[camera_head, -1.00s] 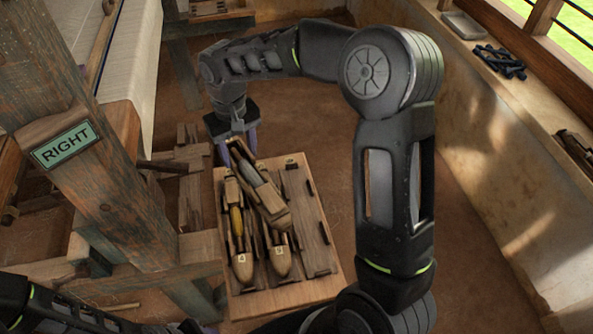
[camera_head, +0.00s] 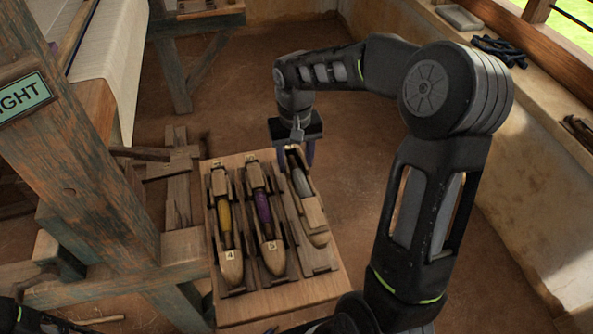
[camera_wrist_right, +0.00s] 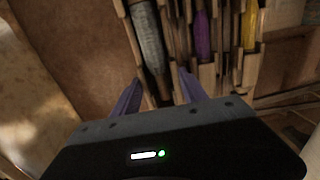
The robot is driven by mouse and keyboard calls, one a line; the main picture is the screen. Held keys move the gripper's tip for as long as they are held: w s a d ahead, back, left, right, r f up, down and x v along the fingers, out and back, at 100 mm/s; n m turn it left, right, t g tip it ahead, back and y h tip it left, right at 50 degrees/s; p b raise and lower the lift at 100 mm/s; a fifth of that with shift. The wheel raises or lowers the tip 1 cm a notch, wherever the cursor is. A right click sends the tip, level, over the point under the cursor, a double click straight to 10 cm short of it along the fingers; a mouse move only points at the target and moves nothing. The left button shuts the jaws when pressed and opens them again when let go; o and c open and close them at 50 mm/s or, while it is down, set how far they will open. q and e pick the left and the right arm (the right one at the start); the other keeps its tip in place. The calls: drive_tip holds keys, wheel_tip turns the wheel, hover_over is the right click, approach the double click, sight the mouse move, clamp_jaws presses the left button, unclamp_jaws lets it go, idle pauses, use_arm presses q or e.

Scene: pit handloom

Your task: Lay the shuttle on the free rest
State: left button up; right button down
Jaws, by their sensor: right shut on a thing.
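My right gripper (camera_head: 297,147) is shut on the far end of a wooden shuttle with grey thread (camera_head: 302,184). In the right wrist view, its two purple fingers (camera_wrist_right: 158,90) stand either side of this shuttle (camera_wrist_right: 149,40). The shuttle is over the right-hand rest (camera_head: 322,261), slightly askew to it, with its near end covering much of the rest. I cannot tell whether it touches. The shuttle with yellow thread (camera_head: 225,222) lies in the left rest and the one with purple thread (camera_head: 263,215) in the middle rest. My left gripper is out of view.
The rests sit on a wooden board (camera_head: 250,308). The loom's thick post (camera_head: 75,175), with a green sign (camera_head: 22,98), stands close on the left. A ledge with dark pieces (camera_head: 498,50) runs along the right wall. Bare floor lies beyond the board.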

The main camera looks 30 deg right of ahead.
drive_tip(key=shift+s+d, duration=0.1)
drive_tip(key=shift+d, duration=0.05)
drive_tip(key=shift+f, duration=0.15)
drive_tip(key=shift+f+b, duration=3.1)
drive_tip(key=shift+f, duration=1.1)
drive_tip(key=c, duration=0.5)
unclamp_jaws()
drive_tip(key=shift+r+p, duration=3.05)
drive_tip(key=shift+r, duration=1)
